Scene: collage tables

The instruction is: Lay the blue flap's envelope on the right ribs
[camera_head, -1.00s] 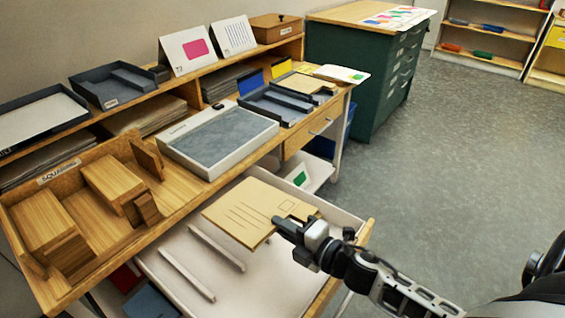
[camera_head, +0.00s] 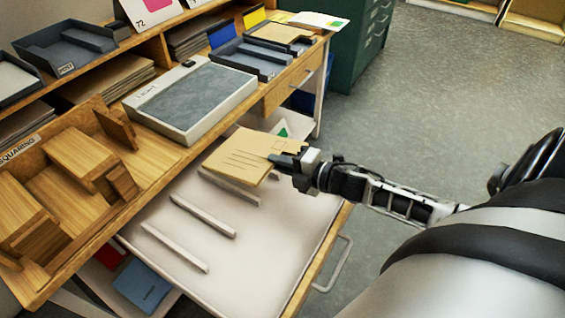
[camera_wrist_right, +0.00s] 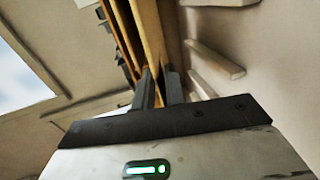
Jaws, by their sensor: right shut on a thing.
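My right gripper (camera_head: 290,160) is shut on the near right edge of a tan envelope (camera_head: 238,152) with printed lines. The envelope is held roughly flat over the far right part of an open pale drawer (camera_head: 262,262). Pale ribs lie in the drawer: a near one (camera_head: 174,247), a middle one (camera_head: 202,213) and a far one (camera_head: 230,188) beside the envelope's lower edge. The envelope hides what is beneath it. The wrist view shows the envelope (camera_wrist_right: 152,35) edge-on between the fingers, with a rib (camera_wrist_right: 217,60) to the right. A blue flap (camera_head: 222,32) stands on a grey tray. My left gripper is out of view.
A wooden squaring tray (camera_head: 60,200) and a grey-topped white box (camera_head: 190,98) stand on the table beside the drawer. A yellow flap (camera_head: 254,17) stands farther back. The drawer's handle (camera_head: 333,265) sticks out at right. Open floor lies beyond it.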

